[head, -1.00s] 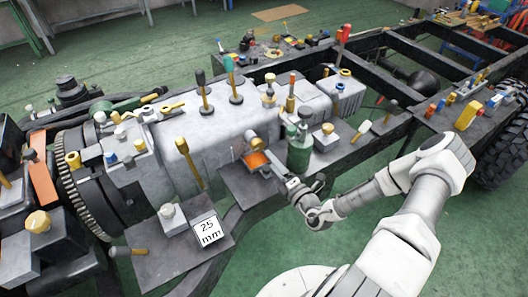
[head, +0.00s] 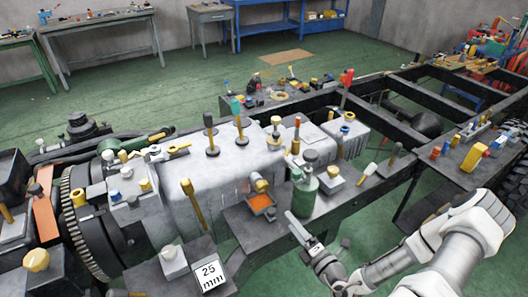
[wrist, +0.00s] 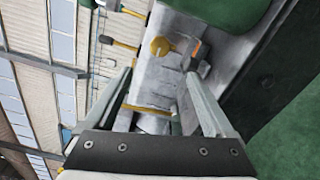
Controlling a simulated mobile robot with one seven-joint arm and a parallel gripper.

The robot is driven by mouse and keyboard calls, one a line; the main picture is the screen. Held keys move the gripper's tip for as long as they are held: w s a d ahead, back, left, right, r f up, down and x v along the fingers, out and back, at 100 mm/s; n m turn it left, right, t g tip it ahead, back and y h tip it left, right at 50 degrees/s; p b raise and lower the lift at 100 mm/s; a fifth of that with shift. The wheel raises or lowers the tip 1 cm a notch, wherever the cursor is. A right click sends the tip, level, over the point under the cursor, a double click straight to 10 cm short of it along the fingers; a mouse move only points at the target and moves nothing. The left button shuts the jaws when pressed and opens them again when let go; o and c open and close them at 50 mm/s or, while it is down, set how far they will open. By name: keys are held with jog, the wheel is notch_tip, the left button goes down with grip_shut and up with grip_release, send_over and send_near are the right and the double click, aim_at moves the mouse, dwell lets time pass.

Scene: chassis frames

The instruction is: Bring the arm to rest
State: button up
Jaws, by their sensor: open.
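My gripper (head: 312,238) is open, in front of the chassis shelf and just below the green bottle (head: 304,196) in the head view. My arm reaches in from the lower right. In the wrist view, the two fingers of my gripper (wrist: 158,80) stand apart with nothing held between them. Beyond them show the grey engine block (wrist: 156,78), a yellow knob (wrist: 161,47) and an orange piece (wrist: 196,49). I cannot tell how far the fingertips are from the shelf edge.
A tray with orange contents (head: 261,203) sits left of the bottle. A "25 mm" block (head: 209,276) stands at the front. Yellow-handled tools (head: 190,200) rise from the engine. Frame rails (head: 400,85) run to the back right. Green floor (head: 370,215) lies open below.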

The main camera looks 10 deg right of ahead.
jog(key=s+a+r+n+g+y, duration=0.25)
jog(key=a+r+n+g, duration=0.5)
jog(key=n, duration=0.85)
jog(key=s+a+r+n+g+y, duration=0.2)
jog(key=a+r+n+g+y, duration=0.15)
jog(key=r+n+g, duration=0.85)
jog(key=s+r+n+t+h, duration=0.6)
jog(key=r+n, duration=0.3)
jog(key=n, duration=0.6)
jog(key=s+d+r+n+t+h, duration=0.2)
jog(key=s+d+r+n+h, duration=0.2)
jog(key=s, duration=0.3)
jog(key=shift+d+r+n+h, duration=0.3)
jog(key=shift+d+r+h, duration=0.2)
jog(key=shift+r+h, duration=0.3)
jog(key=shift+c, duration=0.4)
